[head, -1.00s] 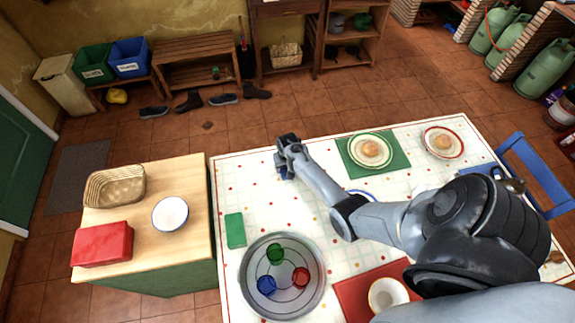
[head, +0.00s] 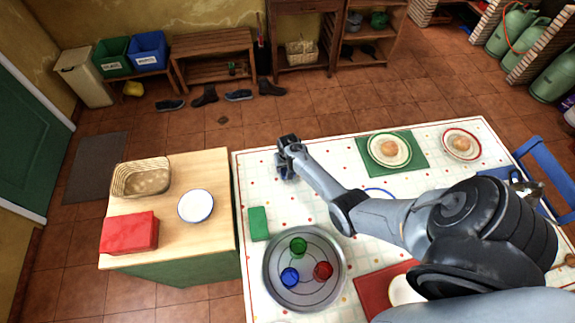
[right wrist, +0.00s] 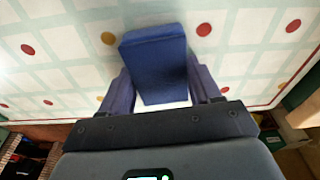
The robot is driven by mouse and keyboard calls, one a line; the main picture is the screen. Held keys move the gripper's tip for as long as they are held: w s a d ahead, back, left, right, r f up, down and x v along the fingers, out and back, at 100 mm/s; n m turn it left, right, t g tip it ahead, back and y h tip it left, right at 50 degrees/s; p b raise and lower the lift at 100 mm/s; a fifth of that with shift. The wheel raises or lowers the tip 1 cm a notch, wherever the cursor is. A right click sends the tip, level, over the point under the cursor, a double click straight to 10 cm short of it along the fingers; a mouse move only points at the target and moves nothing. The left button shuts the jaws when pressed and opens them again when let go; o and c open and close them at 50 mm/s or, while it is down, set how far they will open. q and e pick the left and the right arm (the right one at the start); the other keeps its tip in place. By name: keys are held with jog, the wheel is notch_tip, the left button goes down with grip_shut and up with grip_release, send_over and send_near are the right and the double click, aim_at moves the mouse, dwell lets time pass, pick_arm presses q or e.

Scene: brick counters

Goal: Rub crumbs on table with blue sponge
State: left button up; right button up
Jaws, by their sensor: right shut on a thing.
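My right gripper (head: 284,174) is over the far left part of the table (head: 262,192), which has a white dotted cloth. In the right wrist view the gripper (right wrist: 160,95) is shut on a blue sponge (right wrist: 155,60), one finger on each side. The sponge is close to the cloth; I cannot tell if it touches. In the head view the sponge is hidden by the gripper. I cannot tell crumbs from the red and ochre dots of the cloth. My left gripper is not in view.
A round metal tray (head: 305,304) with three coloured cups and a green block (head: 259,223) stand nearer on the table. Plates with food (head: 389,150) (head: 461,145) stand to the right. A wooden counter (head: 180,240) stands left, across a narrow gap.

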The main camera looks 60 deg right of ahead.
jog(key=r, duration=0.1)
jog(key=r+p, duration=0.2)
jog(key=r, duration=0.1)
jog(key=shift+s+d, duration=0.25)
jog(key=shift+s, duration=0.05)
jog(key=shift+w+a+r+p, duration=0.1)
jog(key=shift+r+p, duration=0.6)
jog(key=shift+p, duration=0.1)
jog(key=shift+r+p, duration=1.25)
jog(key=shift+p, duration=0.05)
